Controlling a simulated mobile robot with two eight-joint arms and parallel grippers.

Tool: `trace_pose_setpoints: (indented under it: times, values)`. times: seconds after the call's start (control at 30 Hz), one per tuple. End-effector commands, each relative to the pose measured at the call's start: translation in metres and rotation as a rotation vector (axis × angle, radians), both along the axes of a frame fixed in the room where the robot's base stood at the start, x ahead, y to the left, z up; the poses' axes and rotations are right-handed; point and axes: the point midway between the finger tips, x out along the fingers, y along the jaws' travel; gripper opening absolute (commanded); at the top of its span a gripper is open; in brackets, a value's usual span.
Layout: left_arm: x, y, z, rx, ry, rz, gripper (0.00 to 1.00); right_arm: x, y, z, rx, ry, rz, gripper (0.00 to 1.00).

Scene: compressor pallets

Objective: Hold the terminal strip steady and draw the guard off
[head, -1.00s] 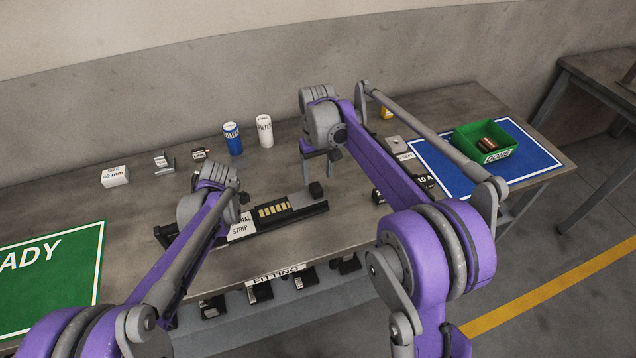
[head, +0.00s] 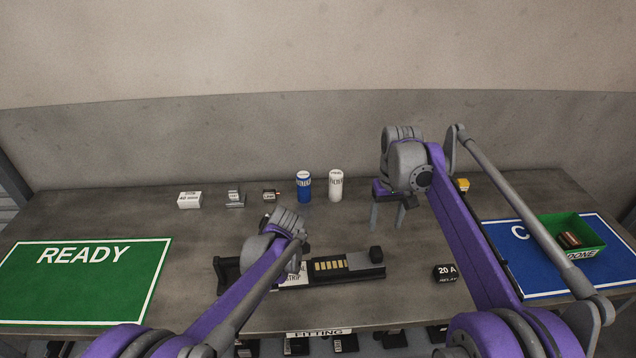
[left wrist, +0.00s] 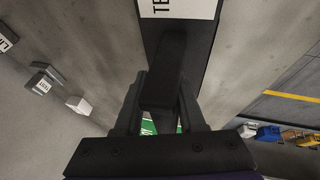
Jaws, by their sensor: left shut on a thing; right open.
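The terminal strip (head: 296,281) is a long black bar near the front middle of the table, with a white label and a row of brass-coloured contacts. A dark grey guard (head: 359,262) covers its right part, with a black knob (head: 376,253) at the right end. My left gripper (left wrist: 160,92) is shut on a black block (left wrist: 165,75) at the strip's left end; the arm hides this grip in the head view. My right gripper (head: 387,222) is open and empty, fingers down, above the table just behind the knob and apart from it.
A relay block (head: 446,273) marked 20 A sits right of the strip. A blue can (head: 304,187), a white can (head: 335,187) and small parts stand behind. A green bin (head: 567,237) stands on the blue mat (head: 525,284) at right. The green READY mat (head: 85,280) is clear.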

Motion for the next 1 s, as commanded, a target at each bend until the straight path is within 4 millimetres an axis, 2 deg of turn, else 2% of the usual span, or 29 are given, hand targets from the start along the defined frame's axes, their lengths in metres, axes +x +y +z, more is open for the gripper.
trace_pose_setpoints:
  times: [0.43, 0.47, 0.63, 1.0]
  values:
    - [0.0003, 0.0007, -0.0004, -0.001, -0.001, 0.003, 0.0, 0.0001, 0.0, -0.0003, 0.0, 0.0, 0.0, 0.68]
    - [0.0003, 0.0007, -0.0004, -0.001, -0.001, 0.003, 0.42, 0.0001, 0.0, -0.0003, 0.0, 0.0, 0.0, 0.68]
    - [0.0002, 0.0004, -0.0002, 0.0, -0.001, 0.002, 0.73, 0.0001, 0.0, -0.0002, 0.0, 0.0, 0.0, 0.68]
    - [-0.0009, -0.0018, 0.0041, 0.0, 0.0, 0.0, 0.74, 0.0001, 0.0, -0.0001, 0.0, 0.0, 0.0, 0.68]
